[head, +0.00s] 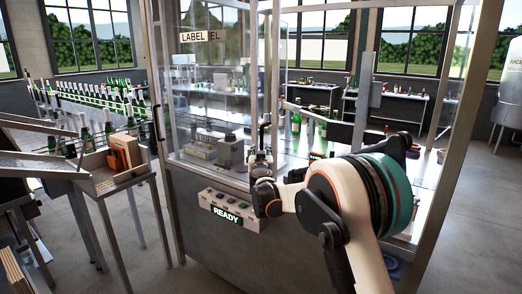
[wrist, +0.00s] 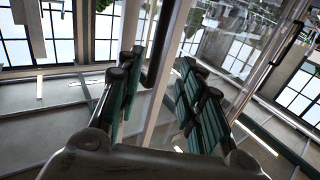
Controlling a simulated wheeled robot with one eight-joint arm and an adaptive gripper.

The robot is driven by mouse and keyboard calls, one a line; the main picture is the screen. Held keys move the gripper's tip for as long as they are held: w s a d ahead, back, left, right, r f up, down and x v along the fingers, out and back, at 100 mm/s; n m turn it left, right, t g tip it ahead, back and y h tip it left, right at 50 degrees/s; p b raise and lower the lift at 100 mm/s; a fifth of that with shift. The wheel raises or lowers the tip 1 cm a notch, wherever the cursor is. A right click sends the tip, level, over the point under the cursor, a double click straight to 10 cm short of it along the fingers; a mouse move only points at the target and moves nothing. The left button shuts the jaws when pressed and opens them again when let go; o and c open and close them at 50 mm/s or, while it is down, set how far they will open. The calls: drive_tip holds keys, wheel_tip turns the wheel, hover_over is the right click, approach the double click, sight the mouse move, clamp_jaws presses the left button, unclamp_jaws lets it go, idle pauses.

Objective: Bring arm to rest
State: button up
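My arm (head: 345,200) reaches in from the lower right of the head view, its wrist end in front of the glass-walled label machine (head: 205,95). My gripper (wrist: 160,72) shows in the wrist view with its two green-padded fingers spread apart.
A panel reading READY (head: 227,213) sits on the machine's front, close beside my wrist. A metal corner post (head: 276,80) stands near the arm. Bottles (head: 100,93) line a conveyor at left, beside a table with an orange-brown box (head: 125,150). Grey floor is free at right.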

drive_tip(key=shift+s, duration=0.5)
drive_tip(key=s+d+r+n+y+b, duration=0.2)
drive_tip(key=s+r+n+y, duration=0.15)
drive_tip(key=s+r, duration=0.65)
drive_tip(key=s+d+g+y+b, duration=0.1)
drive_tip(key=s+d+g+y, duration=0.15)
drive_tip(key=s, duration=0.95)
drive_tip(key=s+d+f+m+g+h+b, duration=0.1)
drive_tip(key=s+d+f, duration=0.4)
drive_tip(key=s, duration=0.8)
drive_tip(key=s+d+f+m+g+h+b, duration=0.1)
drive_tip(key=s+d+f+g+h, duration=0.2)
drive_tip(key=s+f, duration=0.7)
drive_tip(key=s+d+f+m+g+h+b, duration=0.1)
drive_tip(key=s+d+f+g, duration=0.3)
drive_tip(key=s, duration=1.2)
drive_tip(key=d+f+h, duration=0.1)
drive_tip(key=d+f, duration=0.2)
drive_tip(key=f, duration=0.1)
drive_tip(key=shift+d+b, duration=0.2)
drive_tip(key=shift+b, duration=0.15)
drive_tip(key=shift+m, duration=0.25)
